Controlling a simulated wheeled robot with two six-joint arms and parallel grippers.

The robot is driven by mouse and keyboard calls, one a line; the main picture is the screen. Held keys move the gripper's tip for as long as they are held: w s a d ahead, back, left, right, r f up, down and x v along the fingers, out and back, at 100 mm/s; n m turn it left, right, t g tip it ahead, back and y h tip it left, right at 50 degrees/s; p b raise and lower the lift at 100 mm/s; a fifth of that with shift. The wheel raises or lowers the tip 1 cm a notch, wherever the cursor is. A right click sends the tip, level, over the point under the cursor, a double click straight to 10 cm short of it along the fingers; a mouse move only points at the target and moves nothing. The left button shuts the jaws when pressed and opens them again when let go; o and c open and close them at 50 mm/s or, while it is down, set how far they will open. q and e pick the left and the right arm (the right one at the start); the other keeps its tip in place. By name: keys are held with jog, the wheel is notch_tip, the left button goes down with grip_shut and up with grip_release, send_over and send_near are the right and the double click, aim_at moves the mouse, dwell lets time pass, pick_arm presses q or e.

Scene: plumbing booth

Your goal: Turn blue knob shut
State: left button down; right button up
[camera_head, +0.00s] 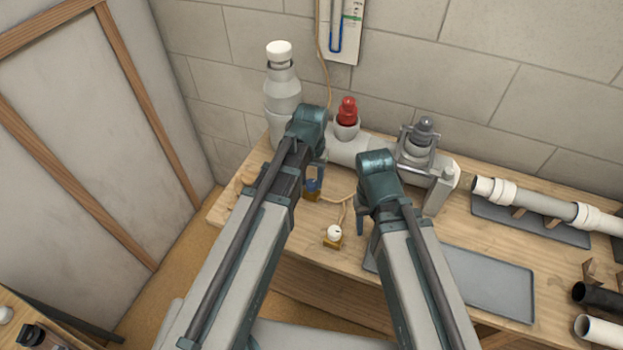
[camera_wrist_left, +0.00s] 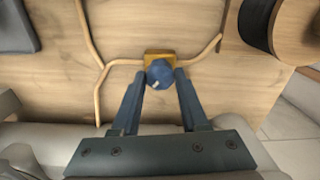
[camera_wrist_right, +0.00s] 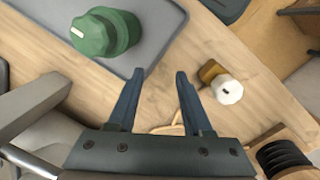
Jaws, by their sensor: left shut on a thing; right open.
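The blue knob (camera_wrist_left: 159,72) sits on a small brass-coloured block (camera_wrist_left: 158,55) on the wooden bench. A short pale mark shows on its face, towards the gripper side. My left gripper (camera_wrist_left: 160,78) has its fingertips on either side of the knob and is shut on it. In the head view the blue knob (camera_head: 312,186) is partly hidden by my left gripper (camera_head: 313,177). My right gripper (camera_wrist_right: 159,75) is open and empty above the bench, between a green knob (camera_wrist_right: 105,32) and a white knob (camera_wrist_right: 228,89).
Tan tubing (camera_wrist_left: 100,75) runs from the brass block over the bench. The white knob (camera_head: 334,233) stands near the front edge. Behind are a grey bottle (camera_head: 282,90), a red knob (camera_head: 347,112) and a clamped pipe (camera_head: 418,150). A grey tray (camera_head: 490,285) lies at right.

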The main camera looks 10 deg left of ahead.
aim_at(312, 182)
pick_arm(q)
jog(key=m, duration=0.5)
jog(key=shift+m, duration=2.5)
jog(key=shift+c, duration=2.1)
grip_release()
jog(key=shift+r, duration=0.1)
pick_arm(e)
jog(key=shift+r, duration=0.1)
pick_arm(q)
notch_tip(312, 182, up, 14)
jog(key=p, duration=1.3)
jog(key=shift+f+p, duration=0.2)
jog(key=shift+p, duration=0.2)
pick_arm(e)
notch_tip(312, 182, up, 14)
jog(key=shift+f, duration=0.2)
